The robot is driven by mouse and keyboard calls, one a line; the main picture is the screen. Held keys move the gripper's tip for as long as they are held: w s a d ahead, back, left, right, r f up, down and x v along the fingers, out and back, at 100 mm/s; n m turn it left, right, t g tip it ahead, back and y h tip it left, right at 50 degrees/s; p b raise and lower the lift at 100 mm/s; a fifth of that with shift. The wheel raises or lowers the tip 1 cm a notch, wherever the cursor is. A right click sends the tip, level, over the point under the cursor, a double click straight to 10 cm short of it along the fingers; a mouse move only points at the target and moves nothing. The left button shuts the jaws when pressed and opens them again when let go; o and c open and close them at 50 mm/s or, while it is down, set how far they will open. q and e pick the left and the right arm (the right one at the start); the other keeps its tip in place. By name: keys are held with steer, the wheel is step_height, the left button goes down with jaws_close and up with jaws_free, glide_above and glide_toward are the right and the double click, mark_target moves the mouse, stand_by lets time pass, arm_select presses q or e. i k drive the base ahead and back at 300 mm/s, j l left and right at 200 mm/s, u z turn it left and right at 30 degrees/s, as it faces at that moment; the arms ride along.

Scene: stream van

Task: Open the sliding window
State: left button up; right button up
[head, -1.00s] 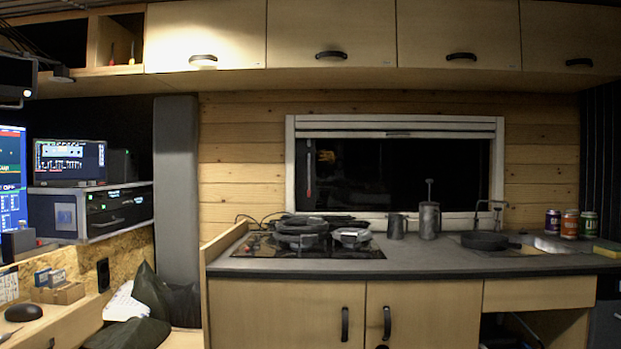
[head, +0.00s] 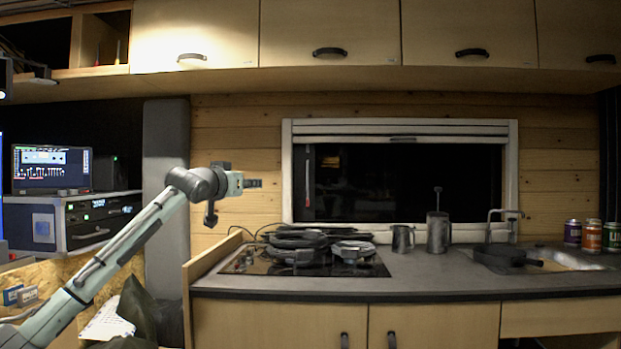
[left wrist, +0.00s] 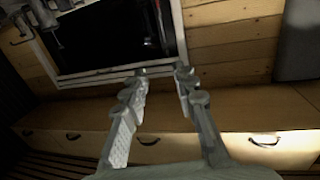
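The window (head: 420,180) is a dark pane in a pale frame on the plank wall behind the counter. A bar with a small dark handle (head: 403,139) runs along its top. A thin upright strip (head: 307,190) shows near its left side. My left gripper (head: 258,183) is raised in front of the wall, left of the window frame and apart from it. The left wrist view sees the scene upside down; there the gripper (left wrist: 163,72) is open and empty, its fingers overlapping the window frame (left wrist: 100,74) in the picture. My right gripper is out of view.
A stove with several pans (head: 305,243) stands on the counter (head: 410,275) below the window. Wall cabinets (head: 330,30) hang above. A grey column (head: 166,140) stands left.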

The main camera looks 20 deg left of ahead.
mark_target(356, 184)
steer(key=i+j, duration=0.1)
steer(key=i, duration=0.85)
steer(key=i+j, duration=0.1)
steer(key=i, duration=0.9)
